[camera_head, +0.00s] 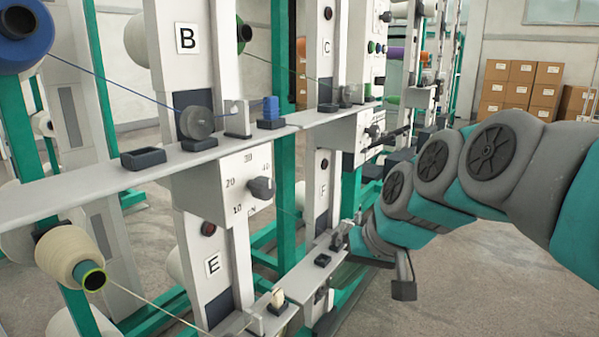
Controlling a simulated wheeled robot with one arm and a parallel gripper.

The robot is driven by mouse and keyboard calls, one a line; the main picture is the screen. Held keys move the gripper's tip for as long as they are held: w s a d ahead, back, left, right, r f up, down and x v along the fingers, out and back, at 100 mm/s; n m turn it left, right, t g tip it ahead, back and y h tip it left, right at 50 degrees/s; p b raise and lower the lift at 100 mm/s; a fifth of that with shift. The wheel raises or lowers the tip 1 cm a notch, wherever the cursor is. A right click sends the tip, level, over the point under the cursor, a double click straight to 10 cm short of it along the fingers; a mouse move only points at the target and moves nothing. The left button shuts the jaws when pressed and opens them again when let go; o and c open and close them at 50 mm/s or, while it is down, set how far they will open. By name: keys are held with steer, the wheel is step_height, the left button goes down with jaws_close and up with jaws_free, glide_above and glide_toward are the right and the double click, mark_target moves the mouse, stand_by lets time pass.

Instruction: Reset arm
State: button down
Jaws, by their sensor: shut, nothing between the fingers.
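My arm (437,178), grey and teal, reaches in from the right edge and bends down toward the creel frame. My gripper (403,288) shows at the arm's lower end as a small dark piece on a grey stem, pointing down over open floor. It is shut and empty. It is apart from the shelf and the bobbins, and its far side is partly hidden by the arm's own links.
The creel stands at left and middle, with a white shelf (90,188), panels marked B (187,38) and E (212,265), a blue bobbin (22,40) and a cream bobbin (68,255). Cardboard boxes (520,88) stand at the back right. The floor (480,290) at lower right is clear.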

steer(key=s+d+f+g+h, duration=0.1)
steer(key=s+d+f+g, duration=0.1)
steer(key=s+f, duration=0.3)
steer(key=s+d+f+g+h, duration=0.1)
steer(key=s+f, duration=0.4)
steer(key=s, duration=0.6)
steer(key=s+d+f+g+h, duration=0.2)
steer(key=s+d+f+g, duration=0.1)
steer(key=s, duration=0.5)
step_height(320, 180, down, 2)
steer(key=shift+s+d+f+m, duration=0.2)
steer(key=shift+d+m, duration=0.2)
steer(key=shift+d, duration=0.45)
